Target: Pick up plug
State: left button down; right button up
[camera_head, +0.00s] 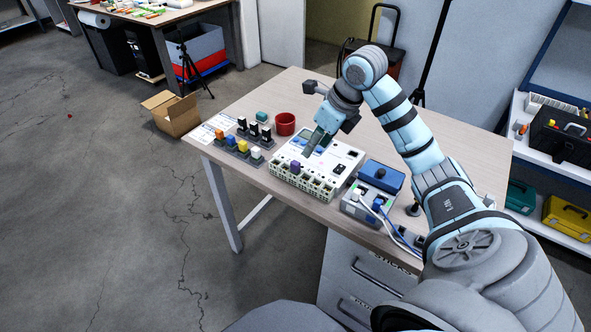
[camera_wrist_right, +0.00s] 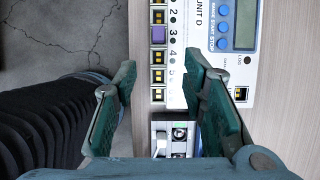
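A white panel labelled Unit D (camera_head: 334,168) lies on the table with a row of ports along its front edge. A purple plug (camera_head: 295,167) sits in one port; it also shows in the right wrist view (camera_wrist_right: 158,35). Orange (camera_head: 230,140), yellow (camera_head: 243,145) and white (camera_head: 256,152) plugs stand in a dark holder left of the panel, with black ones behind. My right gripper (camera_head: 308,152) is over the panel. In the wrist view its fingers (camera_wrist_right: 158,65) are apart with nothing gripped, and the purple plug lies beyond their tips. My left gripper is out of view.
A red cup (camera_head: 285,124) stands behind the plug holder. Right of the panel is a grey box (camera_head: 362,208) with white and blue cabled plugs, and a blue case (camera_head: 381,177) behind it.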

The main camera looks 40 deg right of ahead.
aim_at(296, 163)
jog(key=x, duration=0.6)
jog(key=w+b+x, duration=0.1)
jog(key=x, duration=0.3)
jog(key=shift+w+a+r, duration=0.15)
jog(key=shift+a, duration=0.15)
grip_shut()
